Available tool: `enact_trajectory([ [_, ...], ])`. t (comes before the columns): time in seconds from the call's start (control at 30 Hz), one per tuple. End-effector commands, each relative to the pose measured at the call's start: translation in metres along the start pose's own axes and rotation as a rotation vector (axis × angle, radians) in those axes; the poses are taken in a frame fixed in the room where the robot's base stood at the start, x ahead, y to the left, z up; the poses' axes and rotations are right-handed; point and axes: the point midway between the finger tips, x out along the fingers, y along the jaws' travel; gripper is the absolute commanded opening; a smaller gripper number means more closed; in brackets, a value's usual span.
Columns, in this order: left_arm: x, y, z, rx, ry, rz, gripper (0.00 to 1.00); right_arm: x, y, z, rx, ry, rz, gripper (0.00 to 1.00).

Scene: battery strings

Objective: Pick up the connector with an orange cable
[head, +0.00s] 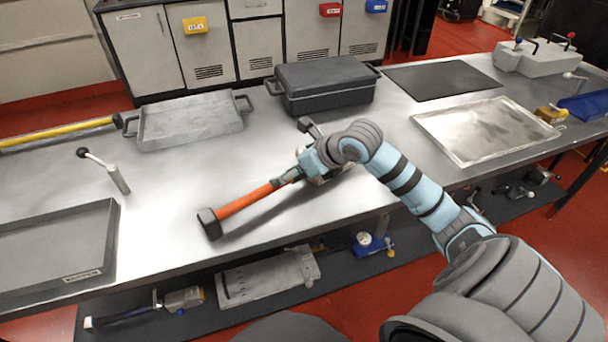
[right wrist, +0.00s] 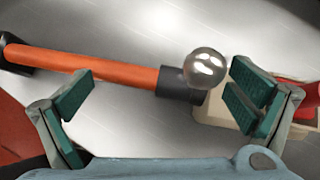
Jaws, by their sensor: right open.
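A thick orange cable (head: 248,200) lies on the metal bench with a black block-like end (head: 209,223) at its lower left. In the right wrist view the cable (right wrist: 110,71) runs into a dark collar (right wrist: 180,84) beside a shiny metal ball (right wrist: 205,68) and a beige block (right wrist: 216,115). Which part is the connector I cannot tell for sure. My right gripper (head: 296,173) is over the cable's right end. In the wrist view its green-padded fingers (right wrist: 163,88) are wide apart, with the cable end and collar showing between them, not gripped. My left gripper is not in view.
A grey tray (head: 240,119) and a dark lidded case (head: 325,103) stand behind the gripper. A silver tray (head: 435,150) lies right of my arm, and a dark tray (head: 115,240) at the left.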

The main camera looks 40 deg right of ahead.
Motion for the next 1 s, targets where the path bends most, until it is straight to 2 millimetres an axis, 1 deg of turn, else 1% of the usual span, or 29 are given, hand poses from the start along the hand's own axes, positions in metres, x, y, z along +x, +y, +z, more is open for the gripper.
enact_trajectory([
  [0.03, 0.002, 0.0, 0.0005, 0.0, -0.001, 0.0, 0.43, 0.0065, 0.0006, -0.0006, 0.002, -0.001, 0.002, 1.0],
  [0.1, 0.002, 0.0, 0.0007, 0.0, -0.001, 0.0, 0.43, 0.0097, 0.0004, -0.001, -0.001, 0.001, 0.0, 1.0],
  [0.27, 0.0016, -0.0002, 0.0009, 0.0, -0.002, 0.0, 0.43, 0.0092, -0.0001, -0.0009, -0.002, 0.001, -0.001, 1.0],
  [0.7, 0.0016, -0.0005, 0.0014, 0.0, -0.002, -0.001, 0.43, 0.0093, 0.0003, -0.0013, -0.001, 0.002, 0.0, 0.3],
  [0.87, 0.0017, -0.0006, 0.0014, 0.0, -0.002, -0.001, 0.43, 0.0096, 0.0006, -0.002, 0.0, 0.004, 0.001, 0.04],
  [0.9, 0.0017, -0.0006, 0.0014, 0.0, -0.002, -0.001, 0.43, 0.0097, 0.0006, -0.0021, 0.001, 0.004, 0.001, 0.0],
  [1.0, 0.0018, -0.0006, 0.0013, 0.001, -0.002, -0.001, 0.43, 0.0098, 0.0006, -0.0025, 0.001, 0.005, 0.002, 0.0],
])
